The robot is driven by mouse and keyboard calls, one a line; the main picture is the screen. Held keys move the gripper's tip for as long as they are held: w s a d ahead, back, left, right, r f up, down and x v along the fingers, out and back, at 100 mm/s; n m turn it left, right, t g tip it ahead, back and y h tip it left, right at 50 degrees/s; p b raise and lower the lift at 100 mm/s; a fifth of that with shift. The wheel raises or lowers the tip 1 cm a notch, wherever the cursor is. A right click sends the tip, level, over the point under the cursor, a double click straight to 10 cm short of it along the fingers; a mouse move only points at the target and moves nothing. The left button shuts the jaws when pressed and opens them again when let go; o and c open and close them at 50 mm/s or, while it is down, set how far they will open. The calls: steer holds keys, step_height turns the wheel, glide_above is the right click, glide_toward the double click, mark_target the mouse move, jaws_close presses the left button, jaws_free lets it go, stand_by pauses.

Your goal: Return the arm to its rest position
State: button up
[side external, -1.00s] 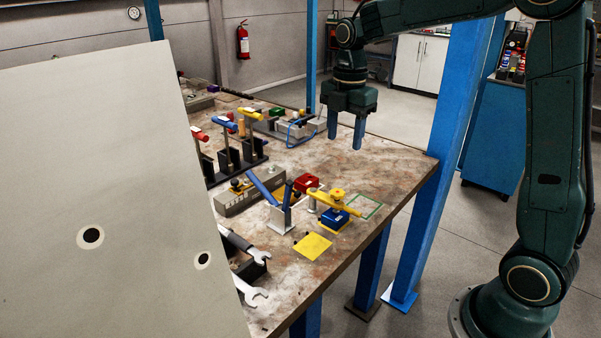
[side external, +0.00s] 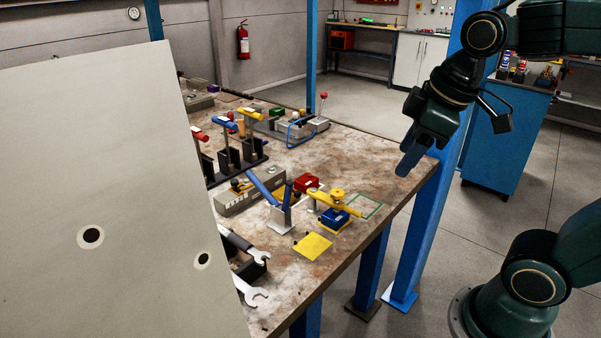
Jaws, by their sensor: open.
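My gripper (side external: 409,160) hangs from my dark green arm at the right, in front of the blue post and near the table's right corner. It is tilted, with its blue fingers pointing down and to the left. It is empty, and the fingers partly overlap each other in this view. It appears apart from the table (side external: 385,160) and from everything on it.
A pale panel (side external: 110,190) blocks the left.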

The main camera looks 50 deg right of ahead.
steer(key=shift+s+a+f+m+t, duration=0.25)
steer(key=shift+s+f+m, duration=0.1)
steer(key=shift+s+m, duration=0.5)
steer(key=shift+s+a+f+m+t, duration=0.2)
steer(key=shift+s+f+m, duration=0.15)
steer(key=shift+s+m, duration=0.45)
steer(key=shift+s+a+f+m+t, duration=0.15)
steer(key=shift+s+f+m+t, duration=0.15)
steer(key=shift+s+m, duration=0.55)
